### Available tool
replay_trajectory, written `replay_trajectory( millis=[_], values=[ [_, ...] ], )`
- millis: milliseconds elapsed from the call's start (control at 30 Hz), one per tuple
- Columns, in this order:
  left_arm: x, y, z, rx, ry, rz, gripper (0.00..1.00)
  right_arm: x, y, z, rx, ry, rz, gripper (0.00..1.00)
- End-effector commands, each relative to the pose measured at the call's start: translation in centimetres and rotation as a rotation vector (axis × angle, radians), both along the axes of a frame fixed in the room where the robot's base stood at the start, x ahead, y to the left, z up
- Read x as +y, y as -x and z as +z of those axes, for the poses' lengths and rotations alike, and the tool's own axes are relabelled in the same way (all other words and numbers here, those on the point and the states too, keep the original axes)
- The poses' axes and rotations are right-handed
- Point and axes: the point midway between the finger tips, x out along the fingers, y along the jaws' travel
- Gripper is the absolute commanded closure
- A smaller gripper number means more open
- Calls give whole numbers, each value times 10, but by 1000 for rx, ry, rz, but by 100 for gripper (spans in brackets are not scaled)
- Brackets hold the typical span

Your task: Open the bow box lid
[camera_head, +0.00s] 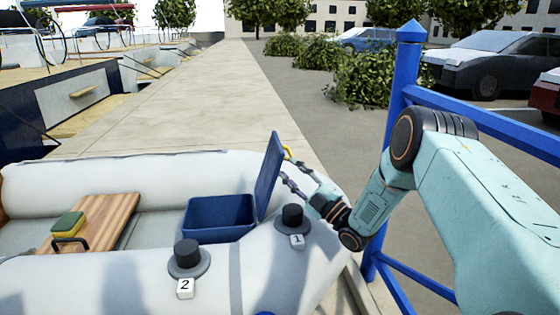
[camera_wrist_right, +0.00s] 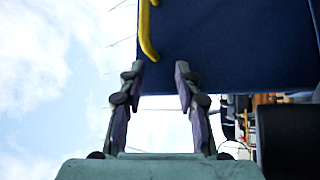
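The blue bow box (camera_head: 219,213) sits in the grey inflatable boat, and its inside shows. Its blue lid (camera_head: 270,175) stands up at the box's right side, close to vertical. A yellow handle (camera_head: 288,152) is on the lid's outer face; it also shows in the right wrist view (camera_wrist_right: 147,35). My right gripper (camera_head: 288,168) is at the outer side of the lid, just by the handle. In the right wrist view its fingers (camera_wrist_right: 158,72) are apart with nothing between them, and the handle's end lies just beyond the fingertips. My left gripper is not in view.
Two black-capped valves stand on the boat's tube, labelled 1 (camera_head: 292,217) and 2 (camera_head: 187,254). A wooden board (camera_head: 108,215) carries a green and yellow sponge (camera_head: 69,224). A blue railing (camera_head: 398,90) stands behind my right arm.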

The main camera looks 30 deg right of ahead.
Motion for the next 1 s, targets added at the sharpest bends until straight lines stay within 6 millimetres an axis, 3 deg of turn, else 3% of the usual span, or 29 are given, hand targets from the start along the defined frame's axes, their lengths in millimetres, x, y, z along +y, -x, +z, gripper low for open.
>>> replay_trajectory(
  millis=[200,467,567,667,833,1000],
  values=[
    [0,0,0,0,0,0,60,-5,15,-7,0,-1,-1,66],
    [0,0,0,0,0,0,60,-5,16,-7,-1,0,-1,66],
    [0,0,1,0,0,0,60,-5,15,-4,-5,0,-1,73],
    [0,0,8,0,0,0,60,-14,14,17,-31,-5,-18,82],
    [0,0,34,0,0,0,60,-60,33,68,-38,-141,-108,96],
    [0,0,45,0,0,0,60,-81,47,70,64,-498,-59,100]
  ],
)
